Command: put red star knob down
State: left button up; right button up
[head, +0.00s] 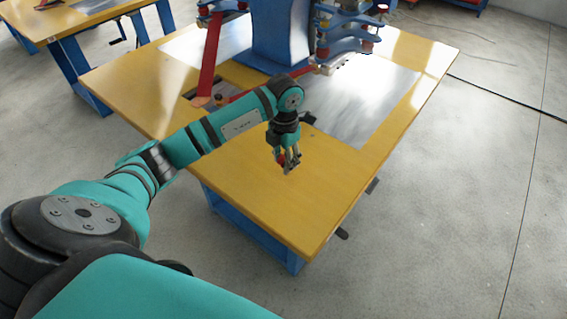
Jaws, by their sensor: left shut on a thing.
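My left gripper (290,166) points down over the front part of the yellow table (240,197). It is shut on the red star knob (281,159), of which only a small red patch shows between and beside the fingers. The rest of the knob is hidden by the fingers. The knob is at or just above the tabletop; I cannot tell whether it touches. My right gripper is not in view.
A blue and red welding machine (280,40) stands at the back of the table, with a grey metal plate (372,105) to its right. The front of the tabletop around the gripper is clear. Another yellow table (70,22) stands at upper left. A dark cable (505,97) lies on the floor at right.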

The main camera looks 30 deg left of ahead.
aim_at(283, 156)
pick_arm(q)
jog(key=shift+w+a, duration=0.25)
jog(key=shift+w, duration=0.05)
jog(key=shift+a+f, duration=0.1)
jog(key=shift+f, duration=0.05)
notch_tip(283, 156, down, 3)
jog(key=shift+p, duration=0.3)
jog(key=shift+f, duration=0.3)
jog(key=o, duration=1.1)
jog(key=shift+r, duration=0.1)
jog(key=shift+r, duration=0.25)
notch_tip(283, 156, up, 12)
jog(key=shift+f+b, duration=0.15)
jog(key=shift+b, duration=0.4)
